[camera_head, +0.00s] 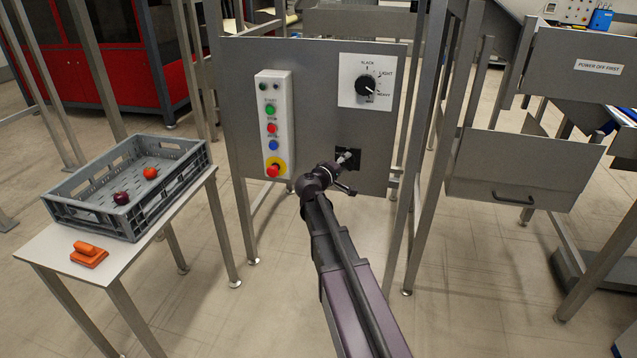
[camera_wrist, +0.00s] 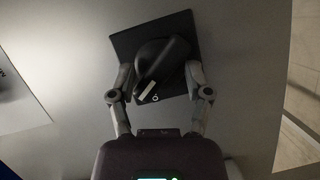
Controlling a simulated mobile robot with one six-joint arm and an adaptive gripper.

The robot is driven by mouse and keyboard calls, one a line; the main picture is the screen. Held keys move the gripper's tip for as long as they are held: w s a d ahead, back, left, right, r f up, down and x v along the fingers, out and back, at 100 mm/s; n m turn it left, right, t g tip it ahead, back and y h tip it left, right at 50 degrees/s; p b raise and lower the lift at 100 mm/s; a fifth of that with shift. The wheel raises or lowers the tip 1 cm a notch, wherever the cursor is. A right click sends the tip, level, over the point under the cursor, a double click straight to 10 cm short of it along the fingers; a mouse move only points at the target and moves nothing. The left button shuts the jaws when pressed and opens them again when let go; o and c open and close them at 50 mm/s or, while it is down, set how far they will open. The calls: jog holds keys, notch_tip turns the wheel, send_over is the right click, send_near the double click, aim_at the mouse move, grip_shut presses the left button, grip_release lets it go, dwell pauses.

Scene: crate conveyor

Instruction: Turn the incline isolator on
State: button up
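The incline isolator is a black rotary handle on a black square plate (camera_head: 356,166), low on the grey panel in the head view. In the wrist view the isolator handle (camera_wrist: 165,66) lies diagonally, from lower left to upper right, with a pale mark near its lower end. My gripper (camera_wrist: 160,78) has its fingers apart, one on each side of the handle. The right finger is very close to the handle; I cannot tell whether it touches. In the head view my gripper (camera_head: 346,158) partly hides the isolator.
Above the isolator is a selector dial (camera_head: 366,86) on a white plate. Left of it is a button box (camera_head: 273,122) with a red stop button. A table (camera_head: 55,256) at left holds a grey crate (camera_head: 98,217) and an orange object (camera_head: 89,256). Metal posts stand close on the right.

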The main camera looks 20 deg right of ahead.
jog(key=shift+f+n+h+b, duration=0.3)
jog(key=shift+n+h+b, duration=0.3)
jog(key=shift+n, duration=0.4)
jog(key=shift+s+a+r+n, duration=0.2)
jog(key=shift+a+n, duration=0.05)
jog(key=shift+n, duration=0.05)
jog(key=v, duration=1.3)
jog(key=s+a+r+m+g+y+p, duration=0.2)
jog(key=s+r+m+g+y+p, duration=0.1)
jog(key=p, duration=1.2)
jog(key=s+a+r+m+g+y+p, duration=0.3)
jog(key=s+r+g+y+p, duration=0.2)
jog(key=s+r+p, duration=0.5)
jog(key=shift+s+y+p, duration=0.75)
jog(key=shift+y+p, duration=0.65)
jog(key=shift+p, duration=1.15)
